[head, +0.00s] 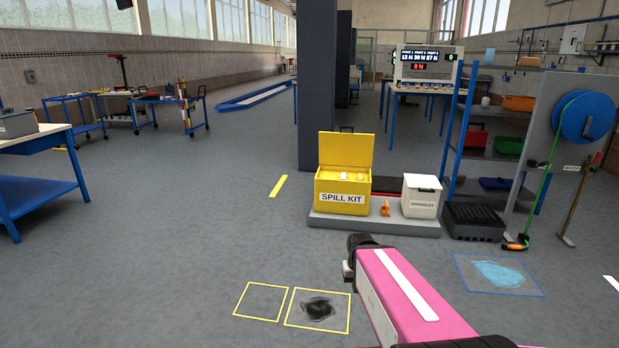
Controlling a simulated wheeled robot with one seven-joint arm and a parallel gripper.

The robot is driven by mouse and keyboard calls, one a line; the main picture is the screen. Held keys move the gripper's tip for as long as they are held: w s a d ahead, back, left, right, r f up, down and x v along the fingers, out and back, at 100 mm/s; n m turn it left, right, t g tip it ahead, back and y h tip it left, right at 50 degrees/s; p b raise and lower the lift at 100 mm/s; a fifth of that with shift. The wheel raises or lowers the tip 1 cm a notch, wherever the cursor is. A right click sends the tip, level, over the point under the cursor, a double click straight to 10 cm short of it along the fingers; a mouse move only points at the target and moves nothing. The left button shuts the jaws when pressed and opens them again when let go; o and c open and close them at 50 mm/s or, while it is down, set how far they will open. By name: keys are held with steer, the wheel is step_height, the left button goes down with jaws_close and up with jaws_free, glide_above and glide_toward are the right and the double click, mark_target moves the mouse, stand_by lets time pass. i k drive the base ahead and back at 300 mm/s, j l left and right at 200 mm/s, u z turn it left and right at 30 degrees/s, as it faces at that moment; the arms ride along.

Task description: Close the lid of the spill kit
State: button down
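The yellow spill kit (341,198) stands on a low grey platform (372,224) in the middle of the head view, with "SPILL KIT" on its front. Its lid (346,150) is open, raised roughly upright at the back. Some pale items show at the top of the box. My pink arm link with a white stripe reaches up from the bottom right, ending in a dark joint in front of the platform, apart from the kit. I cannot make out my gripper's fingers in this view.
A white lidded bin (421,196) and a small orange object (385,209) share the platform. A black crate (473,222) stands to its right. A dark pillar (318,85) rises behind the kit. Dark (318,308) and blue (499,273) spills mark the floor. Floor left of the platform is clear.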

mark_target(339, 148)
steer(key=i, duration=1.85)
steer(key=i+z, duration=0.1)
steer(key=i, duration=0.45)
steer(key=i+j+z, duration=0.1)
steer(key=i, duration=0.4)
steer(key=i+j+z, duration=0.1)
steer(key=i, duration=0.45)
